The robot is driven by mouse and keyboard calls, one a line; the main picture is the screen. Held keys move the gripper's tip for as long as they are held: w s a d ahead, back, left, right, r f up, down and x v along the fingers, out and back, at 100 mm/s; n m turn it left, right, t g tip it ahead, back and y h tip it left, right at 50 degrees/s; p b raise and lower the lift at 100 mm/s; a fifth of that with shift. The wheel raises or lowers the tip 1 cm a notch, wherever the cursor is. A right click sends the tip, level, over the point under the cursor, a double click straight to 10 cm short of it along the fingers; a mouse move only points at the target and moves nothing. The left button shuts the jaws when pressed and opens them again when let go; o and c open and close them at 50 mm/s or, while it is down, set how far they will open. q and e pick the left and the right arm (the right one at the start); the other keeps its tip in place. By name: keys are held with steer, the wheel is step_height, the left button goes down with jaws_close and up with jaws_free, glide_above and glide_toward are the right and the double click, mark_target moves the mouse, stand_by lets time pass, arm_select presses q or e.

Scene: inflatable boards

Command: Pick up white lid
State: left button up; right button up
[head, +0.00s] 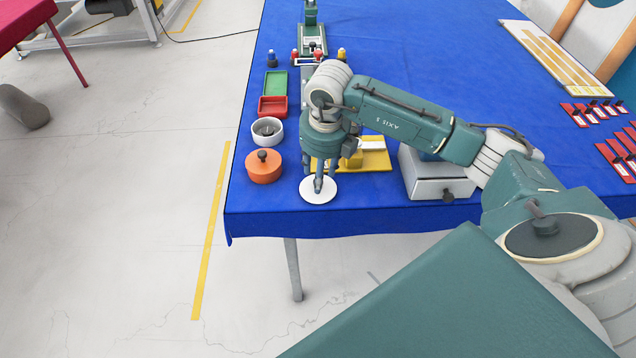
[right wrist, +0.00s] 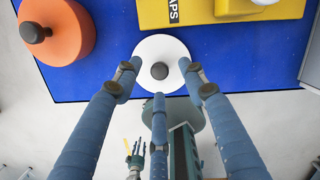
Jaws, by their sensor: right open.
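The white lid (head: 310,196) is a flat round disc lying on the blue cloth near the table's front edge. In the right wrist view the lid (right wrist: 178,49) has a dark round knob (right wrist: 160,71) at its middle. My right gripper (head: 318,184) points down over the lid and covers its knob in the head view. In the right wrist view my right gripper (right wrist: 160,77) is open, its three fingers spread around the knob. I cannot tell whether they touch it.
An orange lidded pot (head: 264,168) and an open white pot (head: 267,132) stand left of the lid. A yellow board (head: 376,160) lies just behind it, and a grey-white box (head: 430,185) stands to the right. The table's front edge is close.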

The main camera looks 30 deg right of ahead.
steer(key=shift+w+f, duration=0.2)
steer(key=shift+f, duration=0.8)
steer(key=shift+c, duration=0.5)
jaws_close()
steer(key=shift+r, duration=0.15)
